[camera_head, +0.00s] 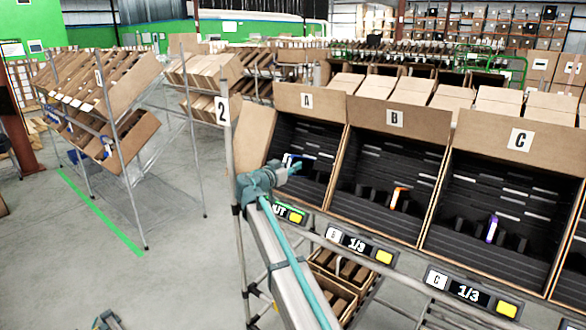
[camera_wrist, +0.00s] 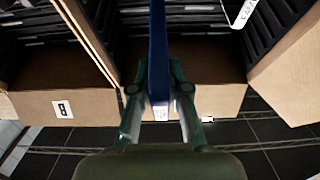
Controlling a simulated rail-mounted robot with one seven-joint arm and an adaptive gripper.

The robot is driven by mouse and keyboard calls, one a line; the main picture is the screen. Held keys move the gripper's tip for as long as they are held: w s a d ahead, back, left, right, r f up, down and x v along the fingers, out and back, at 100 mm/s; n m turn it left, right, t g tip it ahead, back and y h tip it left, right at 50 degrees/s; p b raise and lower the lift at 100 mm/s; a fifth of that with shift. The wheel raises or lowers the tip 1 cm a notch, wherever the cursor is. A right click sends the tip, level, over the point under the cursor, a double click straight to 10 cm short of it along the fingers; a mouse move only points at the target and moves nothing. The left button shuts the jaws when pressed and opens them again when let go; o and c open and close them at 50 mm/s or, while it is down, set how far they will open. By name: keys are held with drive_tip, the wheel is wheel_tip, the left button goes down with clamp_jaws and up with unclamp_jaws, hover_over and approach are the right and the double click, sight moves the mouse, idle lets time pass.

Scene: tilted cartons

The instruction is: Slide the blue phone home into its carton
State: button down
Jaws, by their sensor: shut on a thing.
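The blue phone (camera_wrist: 158,45) shows edge-on in the wrist view, running from the top edge down between my gripper's fingers. My gripper (camera_wrist: 160,78) is shut on it. In the head view my gripper (camera_head: 292,170) is at the opening of carton A (camera_head: 308,100), the leftmost labelled carton. In the wrist view, the carton's front wall (camera_wrist: 220,100) lies behind the fingers. The phone's far end is out of the wrist view, and I cannot tell whether it touches the carton's slots.
Carton B (camera_head: 395,118) holds an orange-and-white item (camera_head: 399,197). Carton C (camera_head: 520,138) holds a purple item (camera_head: 492,229). A pale item (camera_wrist: 243,12) is near the dark slots in the wrist view. Displays (camera_head: 357,244) line the shelf front. Open floor lies left.

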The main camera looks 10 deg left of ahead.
sight(305, 169)
drive_tip(key=shift+w+d+f, duration=0.1)
drive_tip(key=shift+w, duration=0.05)
idle(0.3)
drive_tip(key=shift+w+d+f+b, duration=0.3)
drive_tip(key=shift+w+b, duration=0.15)
drive_tip(key=shift+b, duration=0.1)
drive_tip(key=shift+w+d+f+b, duration=0.15)
drive_tip(key=shift+w+d+b, duration=0.1)
drive_tip(key=shift+w+b, duration=0.25)
drive_tip(key=shift+f, duration=0.1)
drive_tip(key=shift+w+d+f+b, duration=0.25)
drive_tip(key=shift+w+d+b, duration=0.1)
drive_tip(key=shift+w+b, duration=0.2)
drive_tip(key=shift+w+d+f+b, duration=0.3)
drive_tip(key=shift+w+b, duration=0.1)
drive_tip(key=shift+b, duration=0.15)
drive_tip(key=shift+w, duration=0.1)
idle(0.5)
drive_tip(key=shift+w+d+f+b, duration=0.25)
drive_tip(key=shift+b, duration=0.3)
drive_tip(key=shift+w+d+f+b, duration=0.25)
drive_tip(key=shift+w+f+b, duration=0.2)
drive_tip(key=shift+b, duration=0.35)
drive_tip(key=shift+w+d+f+b, duration=0.15)
drive_tip(key=shift+w+b, duration=0.15)
drive_tip(key=shift+b, duration=0.1)
